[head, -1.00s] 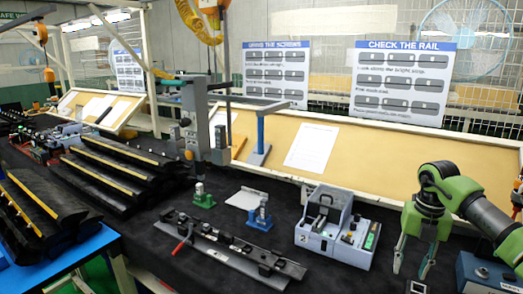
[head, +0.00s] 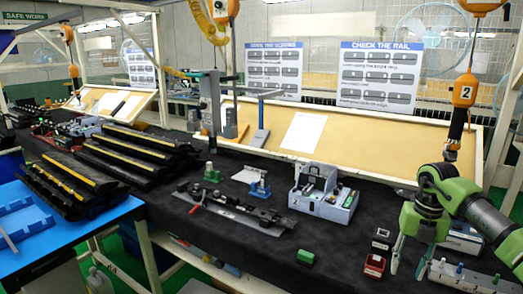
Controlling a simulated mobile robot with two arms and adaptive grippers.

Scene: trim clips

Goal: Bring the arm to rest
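My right gripper (head: 410,268) is at the lower right of the head view, at the end of my green and dark grey arm. Its two light green fingers point down and stand apart, with nothing seen between them. It shows in front of the black-covered bench (head: 335,235), between a small red box (head: 374,266) on its left and a grey strip with pegs (head: 462,277) on its right. I cannot tell how high the fingertips are above the bench. My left gripper is out of view.
A grey fixture box (head: 325,194) and a long dark rail (head: 232,208) lie on the bench. A green block (head: 305,257) is near its front edge. A hanging orange tool (head: 464,90) is above my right arm. A blue table (head: 75,232) stands at left.

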